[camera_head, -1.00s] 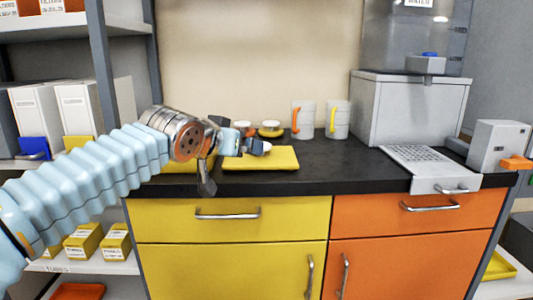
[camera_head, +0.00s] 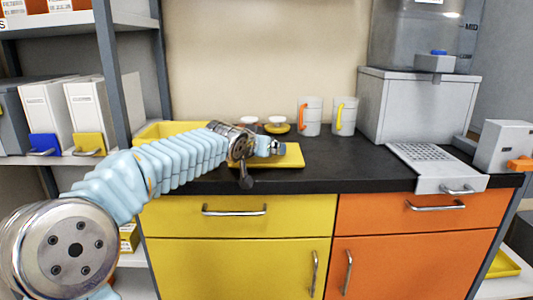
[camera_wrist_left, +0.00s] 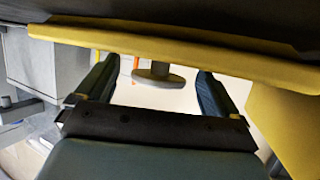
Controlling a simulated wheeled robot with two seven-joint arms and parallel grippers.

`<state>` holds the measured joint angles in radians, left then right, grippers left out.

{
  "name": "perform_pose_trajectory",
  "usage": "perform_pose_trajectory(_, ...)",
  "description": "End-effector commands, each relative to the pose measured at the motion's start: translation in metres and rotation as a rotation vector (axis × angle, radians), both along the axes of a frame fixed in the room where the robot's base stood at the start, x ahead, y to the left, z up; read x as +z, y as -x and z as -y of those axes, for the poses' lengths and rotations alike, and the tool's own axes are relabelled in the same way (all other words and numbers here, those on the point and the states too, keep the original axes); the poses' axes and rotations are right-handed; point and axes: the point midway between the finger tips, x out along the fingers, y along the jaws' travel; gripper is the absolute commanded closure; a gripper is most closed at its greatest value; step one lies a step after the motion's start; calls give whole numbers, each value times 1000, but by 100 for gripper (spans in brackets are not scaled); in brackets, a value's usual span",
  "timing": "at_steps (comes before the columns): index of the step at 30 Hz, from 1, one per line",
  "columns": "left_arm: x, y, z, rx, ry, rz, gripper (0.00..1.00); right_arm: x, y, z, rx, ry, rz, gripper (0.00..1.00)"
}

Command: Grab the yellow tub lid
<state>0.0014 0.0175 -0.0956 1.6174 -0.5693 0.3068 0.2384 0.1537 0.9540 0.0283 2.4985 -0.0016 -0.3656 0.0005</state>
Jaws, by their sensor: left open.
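The yellow tub lid (camera_head: 291,157) lies flat on the dark counter, partly hidden behind my left arm. My left gripper (camera_head: 274,146) is open and level with the lid in the head view, overlapping it; contact cannot be told. In the left wrist view, which looks upside down, the lid (camera_wrist_left: 190,47) is a long yellow slab across the top. The fingers of my left gripper (camera_wrist_left: 155,85) are spread, with no lid between them. The yellow tub (camera_head: 154,131) stands on the counter to the left, partly behind my arm. My right gripper is out of view.
Two small round-topped items (camera_head: 277,125) stand just behind the lid. Two mugs (camera_head: 311,116) are to their right, then a large grey machine (camera_head: 415,105) with a perforated tray (camera_head: 430,158). A shelf post (camera_head: 109,80) rises at left. The counter's front middle is clear.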

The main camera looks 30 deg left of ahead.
Motion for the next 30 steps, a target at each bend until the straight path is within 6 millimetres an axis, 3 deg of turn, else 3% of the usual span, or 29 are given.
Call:
perform_pose_trajectory(5, 0, 0, 0, 0, 0, 0, 6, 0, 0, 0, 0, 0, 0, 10)
perform_pose_trajectory(17, 0, 0, 0, 0, 0, 0, 67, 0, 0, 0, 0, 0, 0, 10)
perform_pose_trajectory(26, 4, 0, 0, 0, 1, 2, 67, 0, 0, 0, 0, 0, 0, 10)
perform_pose_trajectory(30, 18, 0, 0, 0, 0, 4, 67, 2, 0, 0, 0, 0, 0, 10)
